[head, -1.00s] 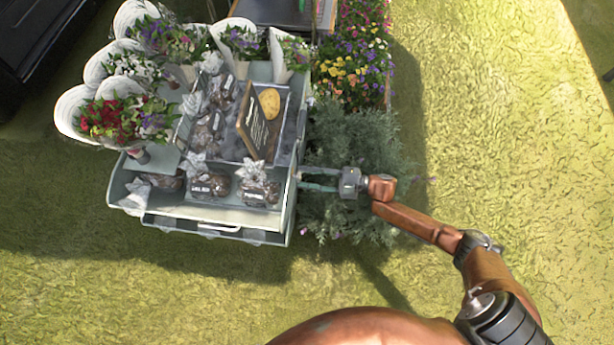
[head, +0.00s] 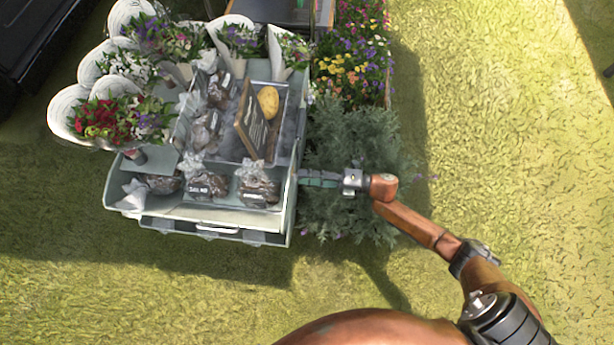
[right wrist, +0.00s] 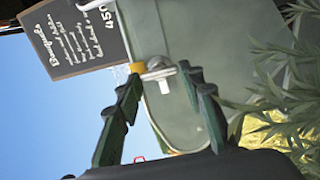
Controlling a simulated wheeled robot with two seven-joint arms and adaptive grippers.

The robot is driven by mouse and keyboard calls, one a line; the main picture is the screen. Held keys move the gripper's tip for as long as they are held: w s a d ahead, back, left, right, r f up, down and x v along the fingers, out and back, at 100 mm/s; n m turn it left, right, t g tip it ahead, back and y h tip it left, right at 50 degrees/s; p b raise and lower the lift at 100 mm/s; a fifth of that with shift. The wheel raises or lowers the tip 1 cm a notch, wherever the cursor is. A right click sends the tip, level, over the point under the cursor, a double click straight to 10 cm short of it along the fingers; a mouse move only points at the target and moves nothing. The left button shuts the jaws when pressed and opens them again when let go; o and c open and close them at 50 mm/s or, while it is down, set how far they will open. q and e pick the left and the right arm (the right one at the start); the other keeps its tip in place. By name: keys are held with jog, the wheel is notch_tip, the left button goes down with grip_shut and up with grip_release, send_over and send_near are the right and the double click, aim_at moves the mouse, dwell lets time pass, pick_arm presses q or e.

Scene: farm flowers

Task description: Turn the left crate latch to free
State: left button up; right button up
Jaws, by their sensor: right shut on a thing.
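The grey-green crate (head: 215,217) stands left of centre in the head view, loaded with wrapped goods. My right gripper (head: 304,179) reaches in from the right and meets the crate's right side. In the right wrist view, its two dark green fingers (right wrist: 160,74) stand on either side of a small metal latch (right wrist: 158,73) on the crate's pale green wall (right wrist: 186,30). The gripper is shut on this latch. A yellow piece shows beside the left fingertip. The latch's exact angle is hard to tell. My left gripper is not in view.
Leafy grey-green bushes (head: 350,140) grow right against the crate, under my right gripper. Wrapped bouquets (head: 110,120) stand along its left and back. A chalkboard sign (right wrist: 72,38) stands close in the wrist view. Grass (head: 500,130) is open on the right.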

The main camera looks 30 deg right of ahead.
jog(key=shift+f, duration=0.1)
dwell(0.3)
jog(key=o, duration=1.2)
jog(key=shift+c, duration=0.2)
jog(key=v, duration=1.2)
